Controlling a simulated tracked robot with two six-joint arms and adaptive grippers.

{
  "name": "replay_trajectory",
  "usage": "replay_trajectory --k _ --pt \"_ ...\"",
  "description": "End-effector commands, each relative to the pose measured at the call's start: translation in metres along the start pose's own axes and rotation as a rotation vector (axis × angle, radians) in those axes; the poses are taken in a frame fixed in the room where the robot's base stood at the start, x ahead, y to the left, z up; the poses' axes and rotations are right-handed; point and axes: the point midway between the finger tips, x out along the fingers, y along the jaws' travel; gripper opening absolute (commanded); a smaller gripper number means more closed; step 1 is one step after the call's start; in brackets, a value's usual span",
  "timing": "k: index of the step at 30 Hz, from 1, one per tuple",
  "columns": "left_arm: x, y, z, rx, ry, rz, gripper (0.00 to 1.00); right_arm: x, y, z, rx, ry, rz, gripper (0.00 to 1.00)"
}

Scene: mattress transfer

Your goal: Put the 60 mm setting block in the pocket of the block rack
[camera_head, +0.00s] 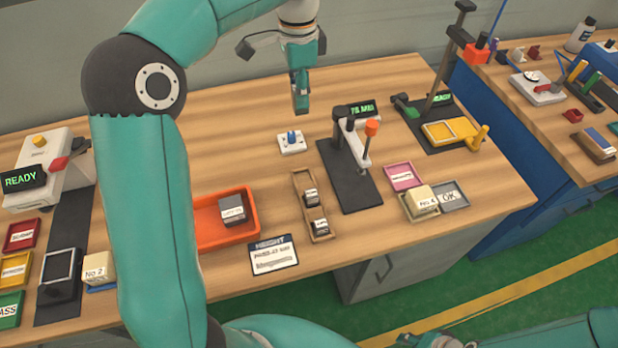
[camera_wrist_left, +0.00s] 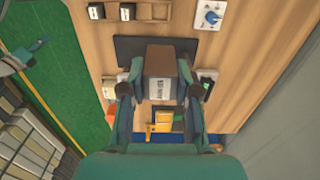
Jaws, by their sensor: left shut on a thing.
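My left gripper (camera_head: 301,98) is above the table in front of the wall, fingers pointing down. In the left wrist view, it (camera_wrist_left: 160,92) is shut on a dark block with a pale label (camera_wrist_left: 160,80), taken as the 60 mm setting block; its lettering is too small to read. In the head view the fingers mostly hide the block. The wooden block rack (camera_head: 303,181) lies on the table, nearer the front than the gripper. Two labelled dark blocks sit in it, and its far pocket is empty. The rack also shows in the left wrist view (camera_wrist_left: 153,11).
A height gauge (camera_head: 362,148) on a dark base stands right of the rack. A white box with a blue knob (camera_head: 292,141) is behind the rack. An orange tray (camera_head: 213,201) with a dark block is left. A height card (camera_head: 273,256) lies in front.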

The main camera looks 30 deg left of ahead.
Motion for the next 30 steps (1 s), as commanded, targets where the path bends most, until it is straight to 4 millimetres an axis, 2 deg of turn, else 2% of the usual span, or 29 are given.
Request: replay_trajectory --k 1,9,14,17,27,30 --pt "0.011 0.000 -0.001 0.002 0.002 -0.002 0.00 0.012 0.004 0.001 0.000 -0.002 0.000 0.35" --pt "0.043 0.000 -0.002 0.002 0.001 -0.001 0.00 0.041 0.015 0.000 0.000 -0.001 0.000 0.35" --pt "0.056 -0.001 0.002 -0.004 0.000 0.000 0.00 0.046 0.017 0.000 0.000 -0.001 0.000 0.35" --pt "0.073 -0.001 0.003 -0.006 -0.001 0.001 0.00 0.048 0.017 0.000 0.000 -0.001 0.000 0.35" --pt "0.159 -0.001 0.005 -0.008 -0.004 0.003 0.00 0.051 0.018 0.000 0.000 -0.001 0.000 0.35" --pt "0.179 -0.002 0.004 -0.008 -0.002 0.002 0.00 0.050 0.018 0.000 0.000 -0.001 0.000 0.35"
